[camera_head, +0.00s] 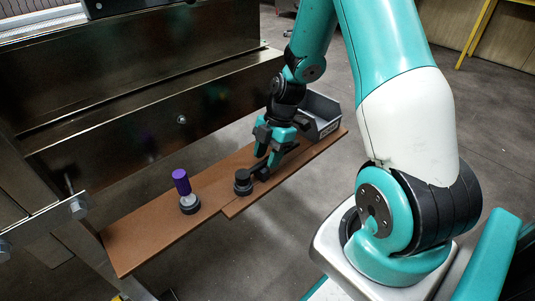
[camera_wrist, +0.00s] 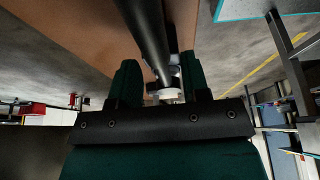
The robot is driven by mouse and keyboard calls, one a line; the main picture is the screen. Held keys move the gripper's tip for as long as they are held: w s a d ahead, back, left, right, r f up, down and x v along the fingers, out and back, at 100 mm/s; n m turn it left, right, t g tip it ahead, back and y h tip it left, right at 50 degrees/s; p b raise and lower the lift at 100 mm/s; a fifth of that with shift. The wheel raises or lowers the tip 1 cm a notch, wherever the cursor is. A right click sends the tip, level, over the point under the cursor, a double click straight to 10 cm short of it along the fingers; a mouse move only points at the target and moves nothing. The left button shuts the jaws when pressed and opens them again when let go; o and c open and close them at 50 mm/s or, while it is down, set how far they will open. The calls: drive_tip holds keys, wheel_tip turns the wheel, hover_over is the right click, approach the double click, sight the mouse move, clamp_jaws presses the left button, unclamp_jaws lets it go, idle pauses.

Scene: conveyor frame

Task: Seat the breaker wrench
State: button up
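The black breaker wrench (camera_head: 259,172) is on the brown board, its round head (camera_head: 243,187) toward the left and its handle reaching under my gripper. My gripper (camera_head: 269,155) points down over the handle. In the wrist view the dark handle (camera_wrist: 150,35) runs down between the two fingers (camera_wrist: 162,85), which stand apart with a narrow gap showing beside it. Contact with the handle is hard to judge.
The brown board (camera_head: 145,237) runs along the dark conveyor frame (camera_head: 130,135). A grey bin (camera_head: 321,118) stands at the board's far right end, close behind my gripper. The board between the purple cap and wrench head is bare. Bolted brackets (camera_head: 40,224) stick out at left.

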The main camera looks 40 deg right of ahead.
drive_tip(key=shift+o, duration=0.7)
drive_tip(key=p+v, duration=0.5)
drive_tip(key=v, duration=1.2)
drive_tip(key=shift+r, duration=0.2)
drive_tip(key=s+a+r+m, duration=0.2)
drive_tip(key=a+r+m, duration=0.15)
drive_tip(key=a, duration=0.45)
drive_tip(key=s+a+r+m, duration=0.2)
drive_tip(key=a+r, duration=0.2)
drive_tip(key=a, duration=0.5)
drive_tip(key=s+a+r+m, duration=0.3)
drive_tip(key=s+a+m, duration=0.2)
drive_tip(key=s+a, duration=0.6)
wheel_tip(320, 180, up, 26)
drive_tip(key=s+d+p, duration=0.1)
drive_tip(key=p, duration=2.5)
drive_tip(key=shift+s+r+m, duration=0.15)
drive_tip(key=shift+s+m, duration=0.1)
drive_tip(key=shift+m, duration=0.2)
